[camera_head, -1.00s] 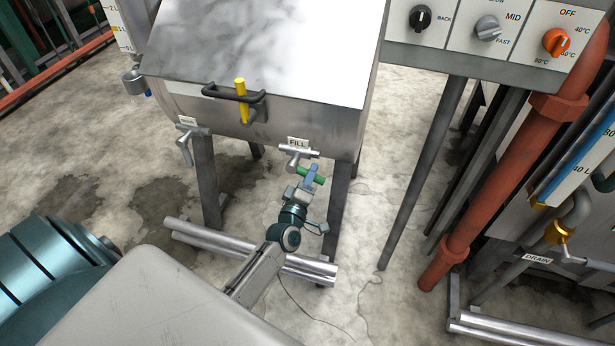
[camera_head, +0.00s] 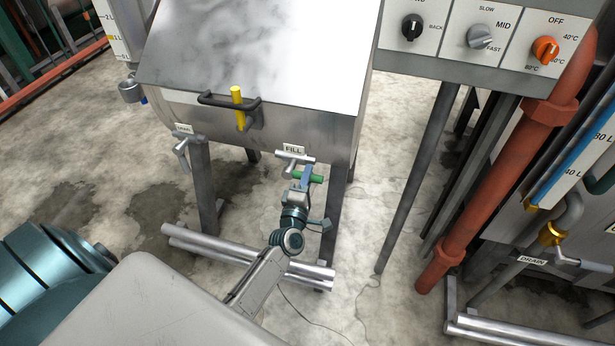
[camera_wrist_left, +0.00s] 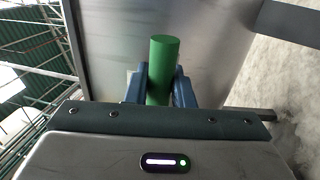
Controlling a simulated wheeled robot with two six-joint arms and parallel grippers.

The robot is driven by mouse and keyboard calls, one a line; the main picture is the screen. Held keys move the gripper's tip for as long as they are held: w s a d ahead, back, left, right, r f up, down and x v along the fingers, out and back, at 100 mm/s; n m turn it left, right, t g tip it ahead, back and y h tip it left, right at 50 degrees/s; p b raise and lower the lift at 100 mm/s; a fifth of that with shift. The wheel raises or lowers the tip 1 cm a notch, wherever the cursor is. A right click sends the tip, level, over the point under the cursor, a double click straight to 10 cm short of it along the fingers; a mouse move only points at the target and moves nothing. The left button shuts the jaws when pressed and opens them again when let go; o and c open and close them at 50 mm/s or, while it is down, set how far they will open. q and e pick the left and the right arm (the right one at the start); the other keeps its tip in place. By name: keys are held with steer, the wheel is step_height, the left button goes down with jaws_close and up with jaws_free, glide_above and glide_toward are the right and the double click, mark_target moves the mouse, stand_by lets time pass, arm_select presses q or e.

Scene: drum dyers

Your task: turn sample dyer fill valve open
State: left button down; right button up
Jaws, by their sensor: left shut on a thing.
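The sample dyer (camera_head: 270,45) is a steel box on legs with a sloped lid. Its fill valve (camera_head: 295,158) sits under the FILL label (camera_head: 294,149) at the lower right of its front, with a green handle (camera_head: 317,179). My left gripper (camera_head: 307,177) is at this handle, its blue fingers on it. In the left wrist view the green handle (camera_wrist_left: 162,70) stands upright between the two blue fingers (camera_wrist_left: 158,88), and the gripper is shut on it. The valve body behind is mostly hidden there. My right gripper is not in view.
A DRAIN valve (camera_head: 182,152) is at the dyer's left. A yellow-handled latch (camera_head: 238,98) is on its front. Steel pipes (camera_head: 215,245) run low across the floor. A control panel (camera_head: 480,38) and red pipe (camera_head: 470,200) stand at the right.

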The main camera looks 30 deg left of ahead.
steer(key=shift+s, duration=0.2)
arm_select(q)
steer(key=c, duration=1.3)
jaws_free()
steer(key=shift+c, duration=0.2)
steer(key=shift+o, duration=0.2)
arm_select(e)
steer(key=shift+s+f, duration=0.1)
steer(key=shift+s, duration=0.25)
arm_select(q)
steer(key=shift+s, duration=0.1)
steer(key=shift+s+d+f, duration=0.1)
steer(key=shift+s+f, duration=0.05)
steer(key=shift+s, duration=0.15)
steer(key=b+v, duration=0.2)
steer(key=v, duration=0.8)
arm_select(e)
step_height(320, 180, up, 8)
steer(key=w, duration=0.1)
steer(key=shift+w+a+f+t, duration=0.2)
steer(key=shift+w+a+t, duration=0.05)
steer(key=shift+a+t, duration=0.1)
